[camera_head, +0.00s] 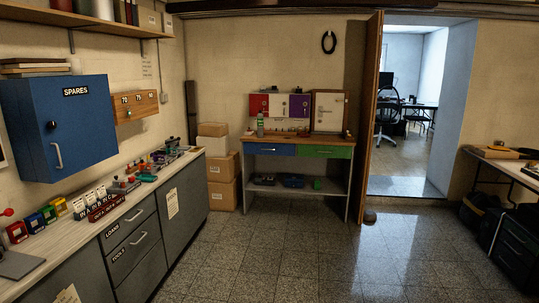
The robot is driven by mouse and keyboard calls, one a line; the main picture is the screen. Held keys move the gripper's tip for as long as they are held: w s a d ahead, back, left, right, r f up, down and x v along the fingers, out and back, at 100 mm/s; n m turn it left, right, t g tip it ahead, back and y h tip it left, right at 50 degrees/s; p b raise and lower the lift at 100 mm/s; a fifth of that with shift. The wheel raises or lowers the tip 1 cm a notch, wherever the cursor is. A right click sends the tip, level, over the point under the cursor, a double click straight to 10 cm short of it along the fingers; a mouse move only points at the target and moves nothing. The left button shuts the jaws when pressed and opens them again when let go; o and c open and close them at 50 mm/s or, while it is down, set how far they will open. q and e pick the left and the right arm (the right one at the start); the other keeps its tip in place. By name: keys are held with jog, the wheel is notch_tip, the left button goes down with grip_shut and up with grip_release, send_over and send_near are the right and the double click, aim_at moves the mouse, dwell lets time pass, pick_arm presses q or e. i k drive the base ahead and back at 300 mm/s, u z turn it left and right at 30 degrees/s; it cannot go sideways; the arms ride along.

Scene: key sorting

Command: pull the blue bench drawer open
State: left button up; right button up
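The blue bench drawer (270,149) is at the left of the wooden-topped workbench (300,141) against the far wall. Its front looks flush with the bench, so it appears shut. A small label or handle shows on it, too small to tell which. A green drawer (326,152) sits right beside it. Neither of my grippers is in the head view, and the bench is some way off across the floor.
A long counter (95,235) with grey drawers runs along the left. Cardboard boxes (222,181) are stacked left of the bench. An open door (371,110) and doorway are to its right. A table (514,167) and dark cases (514,247) stand at right. The tiled floor (290,250) between is clear.

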aim_at(250, 147)
jog(key=u, duration=0.1)
jog(key=i, duration=3.55)
jog(key=z, duration=0.25)
jog(key=i, duration=1.35)
jog(key=z, duration=0.2)
jog(key=i, duration=1.8)
jog(key=z, duration=0.15)
